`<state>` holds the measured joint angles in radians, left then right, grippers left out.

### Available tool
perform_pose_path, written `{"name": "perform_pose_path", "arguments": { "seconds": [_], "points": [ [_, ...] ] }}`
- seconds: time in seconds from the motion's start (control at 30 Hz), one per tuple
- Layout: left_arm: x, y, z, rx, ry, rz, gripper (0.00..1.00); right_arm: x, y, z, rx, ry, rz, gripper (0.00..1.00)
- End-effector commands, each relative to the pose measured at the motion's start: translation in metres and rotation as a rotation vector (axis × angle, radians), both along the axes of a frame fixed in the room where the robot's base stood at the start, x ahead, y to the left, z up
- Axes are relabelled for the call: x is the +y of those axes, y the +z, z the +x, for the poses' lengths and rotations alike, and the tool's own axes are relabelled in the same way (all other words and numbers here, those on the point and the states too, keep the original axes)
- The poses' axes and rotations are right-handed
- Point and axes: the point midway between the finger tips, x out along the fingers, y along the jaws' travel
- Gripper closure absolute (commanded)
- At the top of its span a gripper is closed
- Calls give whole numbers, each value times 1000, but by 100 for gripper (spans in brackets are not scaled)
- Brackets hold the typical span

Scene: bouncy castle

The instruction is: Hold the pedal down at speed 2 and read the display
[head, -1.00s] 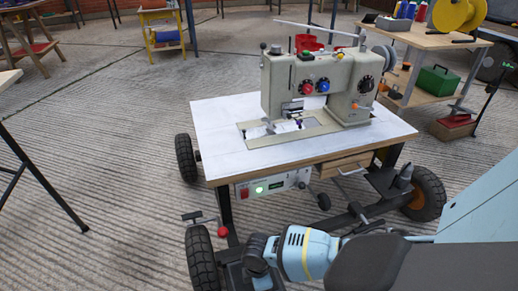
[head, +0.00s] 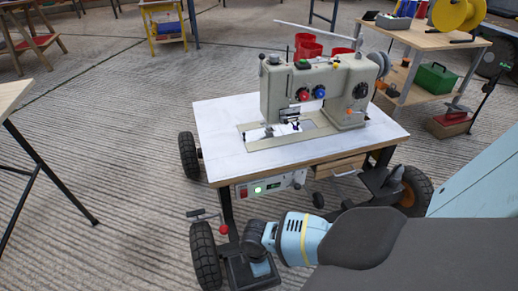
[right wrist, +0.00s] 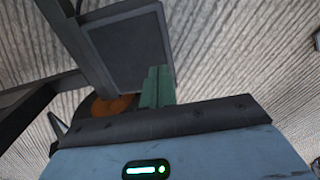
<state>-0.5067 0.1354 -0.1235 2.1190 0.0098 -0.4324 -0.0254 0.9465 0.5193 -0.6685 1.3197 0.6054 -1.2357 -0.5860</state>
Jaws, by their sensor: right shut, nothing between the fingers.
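The sewing machine (head: 315,95) stands on a white-topped wheeled table (head: 225,150). Below its front edge is a control box (head: 298,179) with a red switch and a green-lit display (head: 266,187), too small to read. A dark plate, which looks like the pedal (head: 236,272), lies low by the front left wheel; it also shows in the right wrist view (right wrist: 128,52). My right wrist is above this plate. My right gripper (right wrist: 158,86) is shut and empty, its green fingers overlapping the plate's edge; contact cannot be told. The head view hides the fingers. My left gripper is out of view.
A lever with a red knob (head: 223,229) sticks out near the front left wheel (head: 205,256). A wooden workbench (head: 425,38) with a green box (head: 436,79) stands at the back right. The concrete floor left of the table is open.

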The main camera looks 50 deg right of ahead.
Motion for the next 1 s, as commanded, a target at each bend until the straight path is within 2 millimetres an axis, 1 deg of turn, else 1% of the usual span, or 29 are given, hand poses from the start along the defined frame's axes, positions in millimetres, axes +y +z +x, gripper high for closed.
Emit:
{"name": "perform_pose_path", "arguments": {
  "seconds": [0.03, 0.1, 0.2, 0.33, 0.5, 1.0],
  "points": [
    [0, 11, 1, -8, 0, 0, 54, 0, 16, 0, -6, 1, 0, 100],
    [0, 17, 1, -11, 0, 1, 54, 0, 28, -1, -4, 1, 0, 100],
    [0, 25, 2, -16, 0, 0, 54, 1, 42, -2, -4, 0, 0, 100],
    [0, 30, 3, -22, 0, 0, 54, 2, 53, -4, -3, 0, -1, 100],
    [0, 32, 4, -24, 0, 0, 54, 3, 57, -4, -2, 0, -1, 100],
    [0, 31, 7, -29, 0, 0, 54, 2, 56, -4, -2, 0, -1, 100]
  ]
}}
